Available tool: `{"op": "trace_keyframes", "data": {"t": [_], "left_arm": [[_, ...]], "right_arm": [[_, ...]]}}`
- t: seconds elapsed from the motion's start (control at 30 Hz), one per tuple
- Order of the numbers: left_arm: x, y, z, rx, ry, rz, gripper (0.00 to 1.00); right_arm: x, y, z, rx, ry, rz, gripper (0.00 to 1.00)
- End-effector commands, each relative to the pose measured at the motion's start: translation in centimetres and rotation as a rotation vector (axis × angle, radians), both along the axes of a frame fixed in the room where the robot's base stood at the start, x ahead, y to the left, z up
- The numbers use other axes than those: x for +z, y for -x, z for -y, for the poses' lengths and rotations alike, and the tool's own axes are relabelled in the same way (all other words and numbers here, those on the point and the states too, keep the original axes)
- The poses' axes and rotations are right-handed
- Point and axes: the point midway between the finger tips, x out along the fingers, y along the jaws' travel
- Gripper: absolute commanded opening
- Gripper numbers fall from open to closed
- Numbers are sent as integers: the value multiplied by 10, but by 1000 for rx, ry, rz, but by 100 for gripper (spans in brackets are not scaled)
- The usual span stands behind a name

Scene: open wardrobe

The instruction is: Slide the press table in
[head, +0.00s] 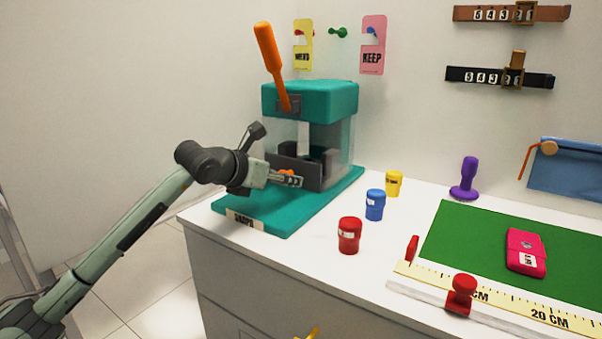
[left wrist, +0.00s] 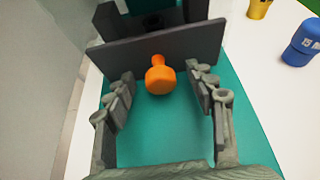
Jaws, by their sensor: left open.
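The teal press (head: 310,100) stands on the counter with a raised orange lever (head: 271,60) and a teal base labelled "SNAPS" (head: 270,215). Its dark grey table (head: 295,171) sits at the press opening, and the table's front plate also shows in the left wrist view (left wrist: 150,50). An orange knob (left wrist: 160,76) sticks out from that plate. My left gripper (left wrist: 160,95) is open, with its fingers on either side of the knob and a gap on each side. In the head view my left gripper (head: 292,179) partly hides the knob. My right gripper is not in view.
Red (head: 349,235), blue (head: 375,204) and yellow (head: 394,183) cups stand right of the press base. A green mat (head: 460,240) with a pink case (head: 526,252) and a ruler (head: 500,299) lie further right. A wall stands close on the left.

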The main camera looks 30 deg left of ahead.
Motion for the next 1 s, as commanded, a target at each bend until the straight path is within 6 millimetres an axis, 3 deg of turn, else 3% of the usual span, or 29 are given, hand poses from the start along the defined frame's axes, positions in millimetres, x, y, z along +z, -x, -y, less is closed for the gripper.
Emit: {"op": "trace_keyframes", "data": {"t": [0.63, 1.0], "left_arm": [[26, 58, -4, -1, -2, 1, 55], [31, 66, -5, 0, -1, 0, 55]], "right_arm": [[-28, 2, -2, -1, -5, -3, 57], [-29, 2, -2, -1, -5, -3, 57]]}}
